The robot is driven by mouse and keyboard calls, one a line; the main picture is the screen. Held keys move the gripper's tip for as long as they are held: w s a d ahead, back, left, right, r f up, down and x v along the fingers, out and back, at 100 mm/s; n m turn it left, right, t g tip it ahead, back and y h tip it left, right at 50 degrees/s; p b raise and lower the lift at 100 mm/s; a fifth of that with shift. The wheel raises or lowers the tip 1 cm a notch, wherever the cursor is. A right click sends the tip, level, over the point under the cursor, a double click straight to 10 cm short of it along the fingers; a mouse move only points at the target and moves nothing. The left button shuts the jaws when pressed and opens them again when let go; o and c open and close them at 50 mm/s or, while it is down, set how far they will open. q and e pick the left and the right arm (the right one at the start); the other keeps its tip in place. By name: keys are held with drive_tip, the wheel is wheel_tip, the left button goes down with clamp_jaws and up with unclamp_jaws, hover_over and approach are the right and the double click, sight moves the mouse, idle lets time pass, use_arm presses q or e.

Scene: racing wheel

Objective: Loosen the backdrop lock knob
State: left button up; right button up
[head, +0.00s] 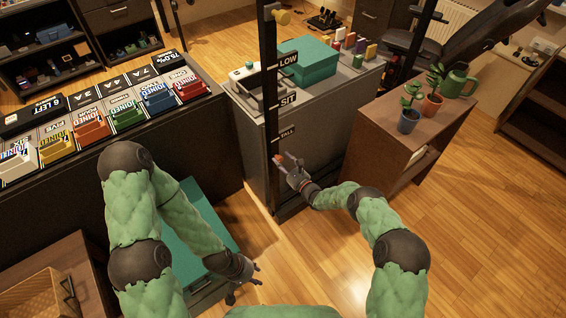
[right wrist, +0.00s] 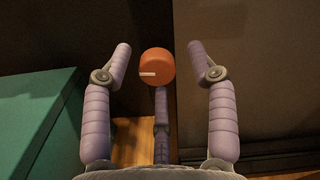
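An orange round knob (right wrist: 157,65) with a short white mark on its face shows in the right wrist view. In the head view a small red-orange bit of it (head: 277,158) shows on the black upright post (head: 271,110), just below the TALL label. My right gripper (head: 287,162) is at the post. In the right wrist view my right gripper (right wrist: 160,60) is open, with fingers on both sides of the knob and visible gaps to it. A third finger lies below the knob; I cannot tell whether it touches. My left gripper (head: 252,280) hangs low, open and empty.
The post carries LOW, SIT and TALL labels and a yellow knob (head: 283,17) near its top. A grey cabinet (head: 315,130) stands behind it. A brown shelf unit (head: 400,150) with plants is to the right. A teal box (head: 195,225) is near my left arm.

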drive_tip(key=shift+s, duration=0.1)
drive_tip(key=v, duration=1.2)
drive_tip(key=s+a+f+n+g+p, duration=0.1)
drive_tip(key=s+a+f+n+g, duration=0.15)
drive_tip(key=s+g, duration=0.35)
drive_tip(key=s+a+f+n+g, duration=0.2)
drive_tip(key=s+n+g, duration=0.1)
drive_tip(key=s, duration=0.5)
drive_tip(key=s+a+f+n+g+p, duration=0.1)
drive_tip(key=s+a+f+n+g, duration=0.15)
drive_tip(key=s+g, duration=0.4)
drive_tip(key=s+d+r+n+h, duration=0.2)
drive_tip(key=s+d+n, duration=0.1)
drive_tip(key=s+n, duration=0.1)
drive_tip(key=s+d+r+n+t+h+p, duration=0.1)
drive_tip(key=s+d+r+n+h, duration=0.1)
drive_tip(key=s+d+n, duration=0.1)
drive_tip(key=s+d+r+n+h, duration=0.1)
drive_tip(key=s+d+n+h, duration=0.1)
drive_tip(key=s+n, duration=0.4)
drive_tip(key=shift+s+d+r+h, duration=0.3)
drive_tip(key=shift+s+d+r, duration=0.1)
drive_tip(key=shift+s+d, duration=0.25)
